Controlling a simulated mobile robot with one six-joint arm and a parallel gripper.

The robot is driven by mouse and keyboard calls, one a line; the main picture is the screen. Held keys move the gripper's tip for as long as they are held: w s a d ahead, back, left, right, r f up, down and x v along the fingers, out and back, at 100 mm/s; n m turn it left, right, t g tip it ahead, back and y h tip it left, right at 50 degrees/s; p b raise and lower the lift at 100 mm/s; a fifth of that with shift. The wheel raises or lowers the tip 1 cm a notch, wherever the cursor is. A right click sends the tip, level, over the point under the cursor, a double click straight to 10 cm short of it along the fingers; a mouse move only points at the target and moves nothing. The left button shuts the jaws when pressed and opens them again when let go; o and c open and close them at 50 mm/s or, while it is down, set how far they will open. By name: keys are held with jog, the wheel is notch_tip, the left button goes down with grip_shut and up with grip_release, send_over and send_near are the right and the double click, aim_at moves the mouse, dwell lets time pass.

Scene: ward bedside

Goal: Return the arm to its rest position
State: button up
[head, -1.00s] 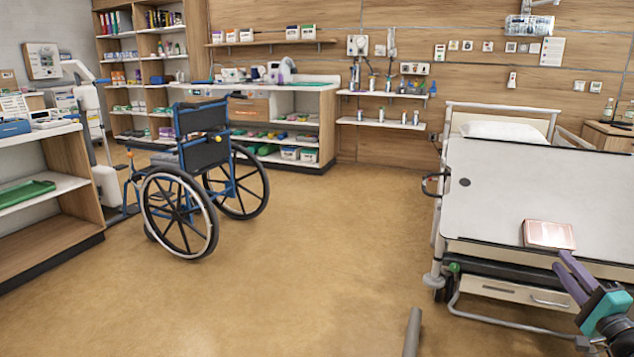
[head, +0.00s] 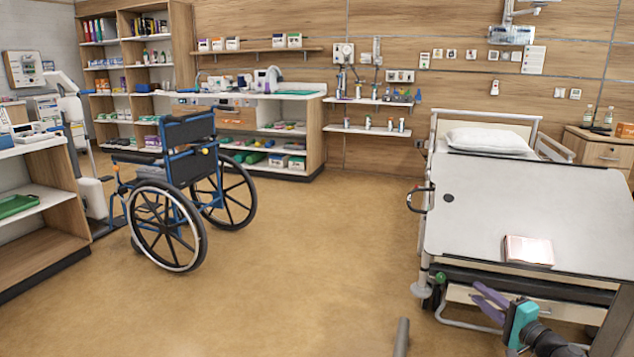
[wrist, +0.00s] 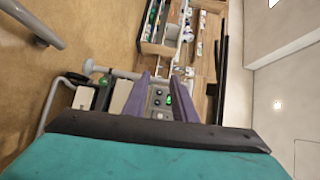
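My gripper (head: 478,297) shows at the lower right of the head view, with purple fingers and a teal body. It is beside and below the near end of the bed's large pale board (head: 560,205). In the wrist view its two purple fingers (wrist: 159,74) stand apart with a gap between them. Nothing is held between them. Only the outer part of my arm is in the head view.
A pinkish book-like item (head: 528,250) lies on the board near its front edge. A pillow (head: 487,140) is at the bed's far end. A blue wheelchair (head: 182,190) stands at left. Open floor (head: 310,240) lies between it and the bed.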

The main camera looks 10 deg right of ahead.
jog(key=w+a+f+n+g+y+p, duration=0.25)
jog(key=a+f+g+p, duration=0.35)
jog(key=a, duration=0.6)
jog(key=w+a+f+n+g+y+p, duration=0.2)
jog(key=a+f+n+y+p, duration=0.15)
jog(key=a+f, duration=0.65)
jog(key=s+a+f+n+g+h+p, duration=0.1)
jog(key=s+a+f+n+g+p, duration=0.15)
jog(key=s+a+p, duration=0.4)
jog(key=s+a+f+n+g+p, duration=0.1)
jog(key=s+a+f+g, duration=0.2)
jog(key=a, duration=0.7)
jog(key=s+a+n+g+h+p, duration=0.3)
jog(key=s+p, duration=0.3)
jog(key=s, duration=0.4)
jog(key=s+a+n+g+h+p, duration=0.2)
jog(key=s+g+p, duration=0.4)
jog(key=s, duration=0.4)
jog(key=shift+s+a+n+h, duration=0.4)
jog(key=shift+n+h, duration=0.4)
jog(key=shift+n, duration=0.35)
